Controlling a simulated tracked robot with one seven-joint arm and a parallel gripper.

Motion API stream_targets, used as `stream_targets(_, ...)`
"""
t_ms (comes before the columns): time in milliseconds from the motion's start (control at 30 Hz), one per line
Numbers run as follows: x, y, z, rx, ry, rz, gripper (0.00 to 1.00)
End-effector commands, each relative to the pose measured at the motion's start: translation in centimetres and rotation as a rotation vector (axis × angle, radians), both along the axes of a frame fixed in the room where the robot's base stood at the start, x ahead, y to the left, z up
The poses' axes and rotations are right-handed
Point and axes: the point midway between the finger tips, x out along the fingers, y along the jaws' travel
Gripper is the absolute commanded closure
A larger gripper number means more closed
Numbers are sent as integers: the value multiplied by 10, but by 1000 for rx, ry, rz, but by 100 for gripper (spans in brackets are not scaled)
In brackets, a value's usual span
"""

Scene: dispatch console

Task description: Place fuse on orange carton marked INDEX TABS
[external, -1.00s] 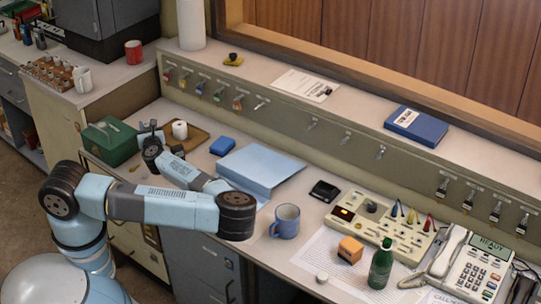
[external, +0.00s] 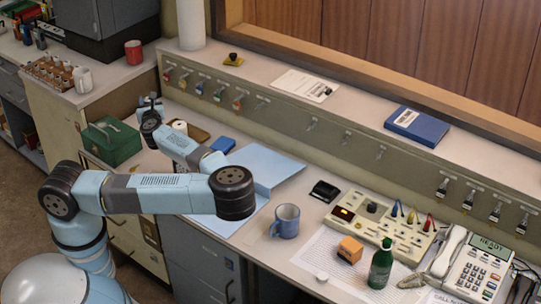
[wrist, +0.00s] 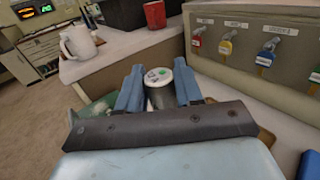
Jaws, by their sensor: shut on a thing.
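The fuse is too small to make out clearly in the external view. The orange carton (external: 350,249) is a small block with a dark side, standing on the paper sheet at the right front, far from my gripper. Its lettering is not readable.
A green bottle (external: 381,265) stands close right of the carton, with a small white piece (external: 322,277) to its front left. A blue mug (external: 286,221), blue folder (external: 272,167) and black item (external: 325,191) lie between. A control box (external: 385,222) stands behind.

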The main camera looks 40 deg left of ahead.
Motion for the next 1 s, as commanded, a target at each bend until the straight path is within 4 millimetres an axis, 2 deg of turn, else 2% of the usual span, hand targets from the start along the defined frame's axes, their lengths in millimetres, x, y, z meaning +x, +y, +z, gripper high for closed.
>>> stream_targets(167, 31, -53, 0, -1, 1, -119, 96)
stream_targets(300, 55, -110, 0, -3, 2, -238, 96)
stream_targets(500, 79, -195, 1, -4, 2, -403, 96)
stream_targets(767, 89, -309, 2, -5, 3, -609, 96)
stream_targets(1000, 77, -414, 3, -5, 4, -793, 96)
